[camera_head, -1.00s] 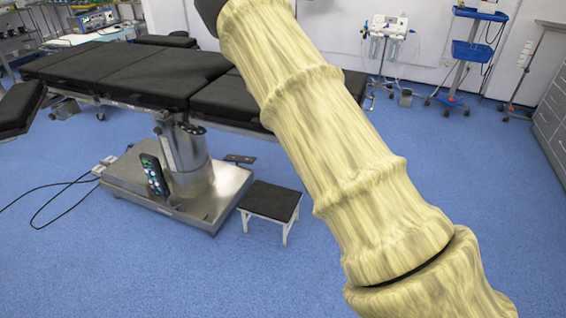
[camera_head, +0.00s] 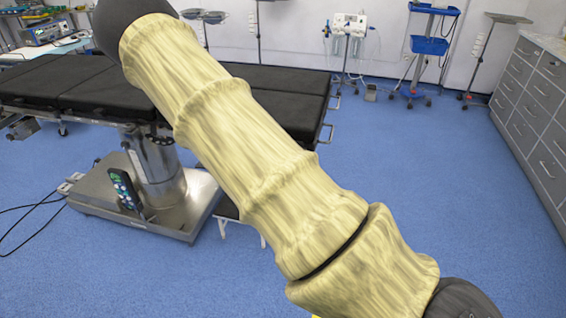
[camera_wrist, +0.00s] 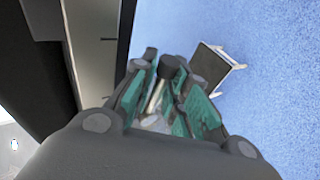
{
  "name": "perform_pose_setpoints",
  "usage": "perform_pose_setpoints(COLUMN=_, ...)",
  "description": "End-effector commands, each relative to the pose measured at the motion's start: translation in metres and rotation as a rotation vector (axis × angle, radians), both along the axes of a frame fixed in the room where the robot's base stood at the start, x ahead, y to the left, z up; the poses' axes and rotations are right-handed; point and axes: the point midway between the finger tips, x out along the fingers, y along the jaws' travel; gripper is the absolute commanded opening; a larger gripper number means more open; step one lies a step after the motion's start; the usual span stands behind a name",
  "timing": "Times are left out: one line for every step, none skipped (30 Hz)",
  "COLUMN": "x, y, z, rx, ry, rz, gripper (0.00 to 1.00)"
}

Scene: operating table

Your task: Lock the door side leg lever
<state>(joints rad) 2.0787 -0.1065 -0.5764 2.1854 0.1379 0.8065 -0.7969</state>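The operating table (camera_head: 75,90) has black pads on a steel column and base; it stands at the left in the head view, partly hidden by my arm. In the wrist view a dark knob on a pale metallic shaft, seemingly the lever (camera_wrist: 169,67), lies between the teal-padded fingers of my gripper (camera_wrist: 170,75). I cannot tell whether the fingers touch or clamp it. The table's side (camera_wrist: 95,50) runs along the left of that view. My gripper and the lever do not show in the head view.
A footstool (camera_wrist: 215,68) stands on the floor right of my gripper; in the head view my arm mostly hides it. A hand control (camera_head: 124,190) is by the table base. Grey drawers (camera_head: 535,110) and a blue trolley (camera_head: 430,46) stand at the right. Blue floor between is clear.

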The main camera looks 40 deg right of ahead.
Motion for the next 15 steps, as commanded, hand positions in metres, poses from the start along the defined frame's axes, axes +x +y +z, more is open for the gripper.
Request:
perform_pose_setpoints(x=0.0004, y=-0.0003, z=0.0005, rx=-0.001, ry=-0.001, rz=0.000, gripper=0.24)
perform_pose_setpoints(x=0.0004, y=-0.0001, z=0.0005, rx=-0.001, ry=-0.001, rz=0.000, gripper=0.24)
perform_pose_setpoints(x=0.0005, y=0.0000, z=0.0005, rx=-0.001, ry=-0.001, rz=0.000, gripper=0.24)
perform_pose_setpoints(x=0.0004, y=0.0001, z=0.0004, rx=0.000, ry=-0.001, rz=0.001, gripper=0.24)
perform_pose_setpoints(x=0.0005, y=0.0001, z=0.0004, rx=0.000, ry=-0.001, rz=0.001, gripper=0.24)
perform_pose_setpoints(x=0.0005, y=0.0003, z=0.0002, rx=0.000, ry=0.000, rz=0.001, gripper=0.24)
perform_pose_setpoints(x=0.0005, y=0.0004, z=0.0003, rx=0.000, ry=0.000, rz=0.001, gripper=0.24)
perform_pose_setpoints(x=0.0005, y=0.0005, z=0.0002, rx=0.000, ry=0.000, rz=0.001, gripper=0.24)
perform_pose_setpoints(x=0.0004, y=0.0007, z=0.0002, rx=0.000, ry=0.000, rz=0.001, gripper=0.24)
perform_pose_setpoints(x=0.0003, y=0.0009, z=0.0004, rx=0.000, ry=0.000, rz=0.001, gripper=0.24)
perform_pose_setpoints(x=-0.0001, y=0.0015, z=0.0009, rx=0.000, ry=0.000, rz=0.001, gripper=0.24)
perform_pose_setpoints(x=-0.0010, y=0.0026, z=0.0018, rx=0.000, ry=0.000, rz=0.001, gripper=0.24)
perform_pose_setpoints(x=-0.0021, y=0.0038, z=0.0028, rx=0.000, ry=0.000, rz=0.001, gripper=0.24)
perform_pose_setpoints(x=-0.0032, y=0.0052, z=0.0042, rx=0.000, ry=0.000, rz=0.001, gripper=0.24)
perform_pose_setpoints(x=-0.0056, y=0.0077, z=0.0063, rx=0.000, ry=0.000, rz=0.002, gripper=0.24)
